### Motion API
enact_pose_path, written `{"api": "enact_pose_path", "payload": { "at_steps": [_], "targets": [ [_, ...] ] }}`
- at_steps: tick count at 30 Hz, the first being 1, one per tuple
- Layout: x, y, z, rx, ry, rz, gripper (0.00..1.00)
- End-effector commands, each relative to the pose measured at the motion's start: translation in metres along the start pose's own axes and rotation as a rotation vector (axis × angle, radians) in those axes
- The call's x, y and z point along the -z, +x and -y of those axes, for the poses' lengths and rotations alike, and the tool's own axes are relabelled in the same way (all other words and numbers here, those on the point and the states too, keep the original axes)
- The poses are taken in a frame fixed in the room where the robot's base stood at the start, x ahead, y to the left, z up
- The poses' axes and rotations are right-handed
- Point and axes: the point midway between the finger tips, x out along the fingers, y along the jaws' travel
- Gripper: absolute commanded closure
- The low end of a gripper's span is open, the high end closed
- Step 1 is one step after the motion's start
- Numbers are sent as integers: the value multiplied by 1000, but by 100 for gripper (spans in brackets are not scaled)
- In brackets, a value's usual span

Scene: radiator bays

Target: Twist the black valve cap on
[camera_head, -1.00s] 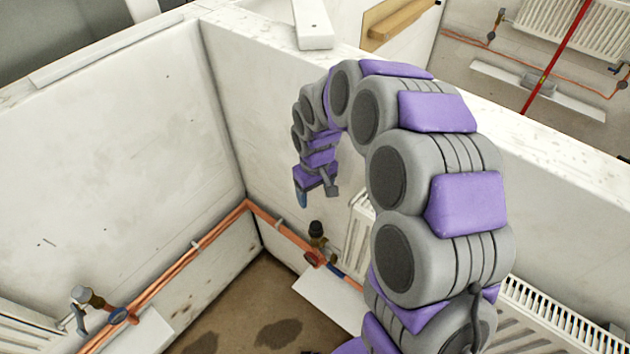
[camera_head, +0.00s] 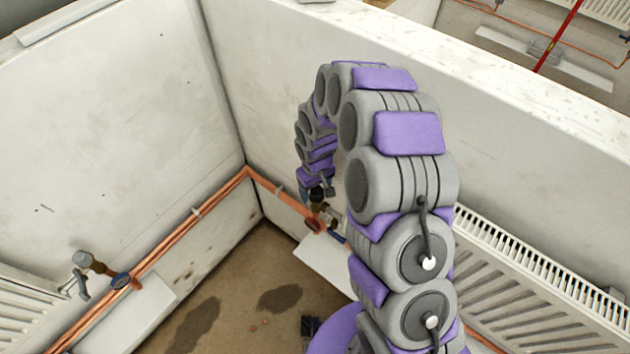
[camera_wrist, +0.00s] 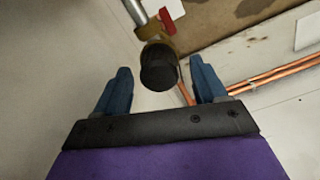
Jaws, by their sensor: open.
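The black valve cap (camera_wrist: 158,68) sits on a brass valve (camera_wrist: 153,30) with a red handle (camera_wrist: 171,18) in the wrist view. My gripper (camera_wrist: 162,80) is open, with one blue finger on each side of the cap. A gap shows between the cap and each finger, so I see no contact. In the head view the cap (camera_head: 316,194) shows small and dark, just under my gripper (camera_head: 316,188), beside the radiator pipework near the corner. Whether the cap is fully seated on the valve cannot be told.
Copper pipes (camera_head: 190,222) run along both walls. A second valve with a grey cap (camera_head: 82,260) stands at the left. A white radiator (camera_head: 540,275) lies right of my arm. A white panel (camera_head: 325,262) lies below the valve. The floor (camera_head: 240,285) has dark stains.

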Motion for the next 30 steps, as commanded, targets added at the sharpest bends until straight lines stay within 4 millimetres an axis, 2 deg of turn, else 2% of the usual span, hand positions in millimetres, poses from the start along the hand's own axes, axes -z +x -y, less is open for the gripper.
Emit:
{"api": "enact_pose_path", "payload": {
  "at_steps": [4,12,27,30],
  "targets": [
    [0,6,0,0,1,1,29],
    [0,7,0,0,1,0,29],
    [0,7,0,0,1,1,77],
    [0,7,0,0,1,1,84]
  ]
}}
